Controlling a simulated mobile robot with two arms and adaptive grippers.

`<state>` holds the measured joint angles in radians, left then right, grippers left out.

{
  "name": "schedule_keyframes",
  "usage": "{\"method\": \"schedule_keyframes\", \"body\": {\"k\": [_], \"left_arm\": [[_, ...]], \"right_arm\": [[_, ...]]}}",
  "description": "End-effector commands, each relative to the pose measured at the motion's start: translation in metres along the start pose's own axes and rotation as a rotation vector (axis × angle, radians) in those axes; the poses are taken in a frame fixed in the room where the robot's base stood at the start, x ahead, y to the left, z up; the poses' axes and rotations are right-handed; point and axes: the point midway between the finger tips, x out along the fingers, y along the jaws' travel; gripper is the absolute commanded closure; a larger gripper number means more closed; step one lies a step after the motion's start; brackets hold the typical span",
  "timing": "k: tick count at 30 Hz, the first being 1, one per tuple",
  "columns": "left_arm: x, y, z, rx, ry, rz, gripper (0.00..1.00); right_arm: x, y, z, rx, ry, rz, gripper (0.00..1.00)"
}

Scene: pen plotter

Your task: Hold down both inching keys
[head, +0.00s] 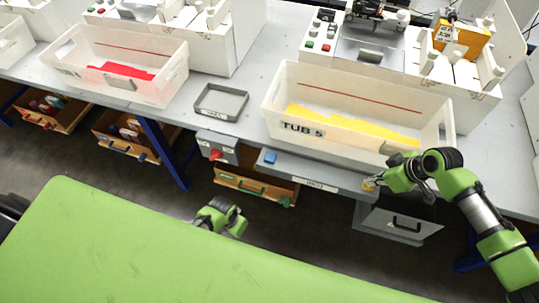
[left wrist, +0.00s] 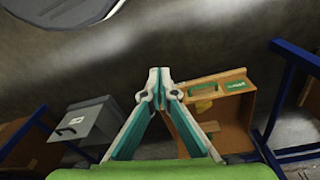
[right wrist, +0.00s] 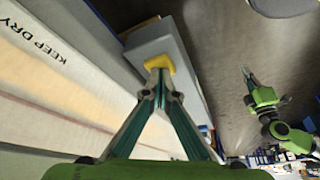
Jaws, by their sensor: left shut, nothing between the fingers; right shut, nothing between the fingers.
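A blue key (head: 270,158) and a yellow key (head: 368,186) sit at opposite ends of a grey strip (head: 335,178) along the bench's front edge. My right gripper (head: 376,182) is shut and empty, its tips at the yellow key. In the right wrist view the shut fingertips (right wrist: 160,88) are right at the yellow key (right wrist: 158,63), partly covering it; whether it is pressed down I cannot tell. My left gripper (head: 203,222) is low in front of the bench, apart from the blue key. The left wrist view shows its fingertips (left wrist: 159,85) shut and empty.
A white tub marked TUB 5 (head: 283,95) with yellow sheets stands close behind the strip. A grey box with a red knob (head: 217,147) is left of the blue key. An open wooden drawer (head: 258,187) lies below. A green surface (head: 150,250) fills the foreground.

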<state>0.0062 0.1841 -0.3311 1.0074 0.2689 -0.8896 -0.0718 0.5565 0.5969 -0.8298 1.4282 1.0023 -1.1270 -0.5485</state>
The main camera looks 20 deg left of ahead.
Motion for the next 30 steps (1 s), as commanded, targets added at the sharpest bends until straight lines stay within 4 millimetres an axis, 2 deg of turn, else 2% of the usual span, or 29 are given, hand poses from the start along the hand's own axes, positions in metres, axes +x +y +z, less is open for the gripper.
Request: {"method": "schedule_keyframes", "body": {"k": [1,6,8,12,18,21,25,30], "left_arm": [[-0.017,-0.001,-0.025,0.016,0.007,0.009,1.0],[-0.077,0.006,-0.086,0.084,-0.009,0.055,1.0],[-0.1,0.01,-0.103,0.115,-0.018,0.071,1.0],[-0.16,0.018,-0.139,0.195,-0.03,0.095,1.0],[-0.245,0.022,-0.183,0.283,-0.007,0.076,1.0],[-0.28,0.02,-0.203,0.295,0.029,0.049,1.0],[-0.311,0.018,-0.222,0.288,0.077,0.018,1.0],[-0.329,0.018,-0.234,0.277,0.112,0.0,1.0]], "right_arm": [[0.001,-0.001,0.001,0.0,-0.001,-0.001,1.0],[0.001,-0.001,0.001,0.0,-0.001,-0.001,1.0],[0.001,-0.001,0.001,0.0,-0.001,-0.001,1.0],[0.001,0.0,0.001,0.0,-0.001,-0.001,1.0],[0.001,0.0,0.001,0.0,-0.001,-0.001,1.0],[0.001,0.0,0.001,0.0,-0.001,-0.001,1.0],[0.001,0.0,0.001,0.0,-0.001,0.0,1.0],[0.001,0.0,0.001,0.0,-0.001,0.0,1.0]]}}
